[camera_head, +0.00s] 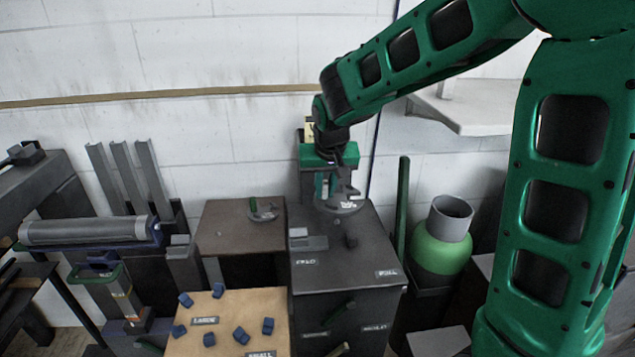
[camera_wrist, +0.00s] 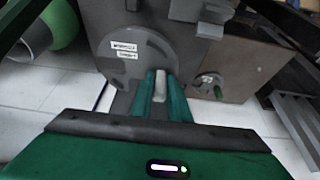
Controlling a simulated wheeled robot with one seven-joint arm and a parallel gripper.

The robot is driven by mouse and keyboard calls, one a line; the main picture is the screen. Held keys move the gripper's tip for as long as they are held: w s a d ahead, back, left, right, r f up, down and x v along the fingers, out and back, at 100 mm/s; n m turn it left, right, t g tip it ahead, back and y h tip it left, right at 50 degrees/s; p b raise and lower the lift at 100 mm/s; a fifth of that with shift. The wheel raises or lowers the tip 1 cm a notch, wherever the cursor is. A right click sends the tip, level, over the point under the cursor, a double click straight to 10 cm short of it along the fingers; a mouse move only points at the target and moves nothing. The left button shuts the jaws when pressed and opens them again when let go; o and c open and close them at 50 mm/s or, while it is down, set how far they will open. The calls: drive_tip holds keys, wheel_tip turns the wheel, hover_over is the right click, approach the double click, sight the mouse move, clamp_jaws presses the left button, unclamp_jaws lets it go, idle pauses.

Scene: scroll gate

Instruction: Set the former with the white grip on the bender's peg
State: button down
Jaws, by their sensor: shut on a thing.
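My gripper (camera_head: 328,188) is shut on the white grip (camera_wrist: 160,84) of a grey disc-shaped former (camera_wrist: 128,66), with one green finger on each side. The former also shows in the head view (camera_head: 345,207), at the back of the dark grey bench (camera_head: 305,272). I cannot tell whether it touches the bench top. A short dark post (camera_head: 351,238), which looks like the bender's peg, stands nearer the front, apart from the former. A second former (camera_head: 264,209) with a green grip lies on the brown table to the left.
A light grey block (camera_head: 308,242) sits on the bench, left of the post. A wooden-topped table (camera_head: 235,318) with several blue pieces stands in front at left. A green and grey cylinder (camera_head: 442,240) and an upright green post (camera_head: 402,205) stand to the right. The wall is close behind.

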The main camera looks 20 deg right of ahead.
sight(325, 201)
drive_tip(key=shift+w+d+f, duration=0.15)
drive_tip(key=shift+w+f, duration=0.05)
drive_tip(key=shift+f, duration=3.15)
drive_tip(key=shift+s+f, duration=0.15)
drive_tip(key=shift+f, duration=0.05)
drive_tip(key=c, duration=1.7)
unclamp_jaws()
drive_tip(key=shift+o, duration=0.4)
drive_tip(key=shift+s+f, duration=0.1)
drive_tip(key=v, duration=1)
drive_tip(key=shift+r, duration=0.4)
